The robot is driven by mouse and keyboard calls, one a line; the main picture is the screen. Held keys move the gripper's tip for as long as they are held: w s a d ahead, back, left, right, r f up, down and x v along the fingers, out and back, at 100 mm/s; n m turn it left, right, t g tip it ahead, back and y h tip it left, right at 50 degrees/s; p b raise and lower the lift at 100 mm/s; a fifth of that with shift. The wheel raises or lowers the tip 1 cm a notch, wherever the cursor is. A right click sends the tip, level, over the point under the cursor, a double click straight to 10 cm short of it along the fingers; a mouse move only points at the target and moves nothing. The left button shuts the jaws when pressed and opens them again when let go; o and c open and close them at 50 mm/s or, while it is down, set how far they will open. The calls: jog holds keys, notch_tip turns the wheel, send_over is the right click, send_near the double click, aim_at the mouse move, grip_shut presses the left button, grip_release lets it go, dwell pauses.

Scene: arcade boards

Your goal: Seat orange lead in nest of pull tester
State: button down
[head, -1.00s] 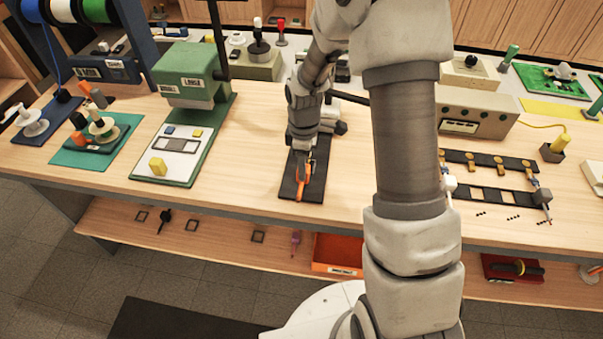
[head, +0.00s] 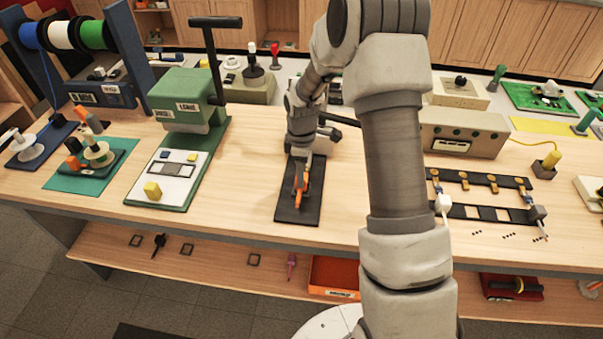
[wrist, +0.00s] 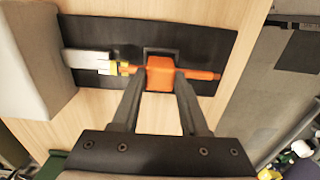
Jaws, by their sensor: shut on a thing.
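The orange lead (wrist: 160,72) has a blocky body and a thin tail pointing right in the wrist view. My gripper (wrist: 159,76) is shut on the body, one finger on each side. The lead lies across the black base of the pull tester (wrist: 212,45), over a square dark nest (wrist: 160,49) whose rim shows around the body. I cannot tell whether the body is down in the nest. In the head view the lead (head: 302,178) is upright-looking beneath my gripper (head: 301,166).
A green press (head: 190,110) with a white plate stands to the left. A beige box (head: 462,130) and a black strip board (head: 470,212) are to the right. Bare wood (head: 245,195) lies on both sides of the tester. An orange bin (head: 333,275) sits on the shelf below.

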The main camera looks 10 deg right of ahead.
jog(key=shift+f+b, duration=0.55)
jog(key=shift+f, duration=0.2)
jog(key=shift+c, duration=1.7)
grip_release()
jog(key=shift+r, duration=0.1)
notch_tip(320, 180, up, 17)
jog(key=shift+r+p, duration=0.2)
jog(key=shift+p, duration=0.1)
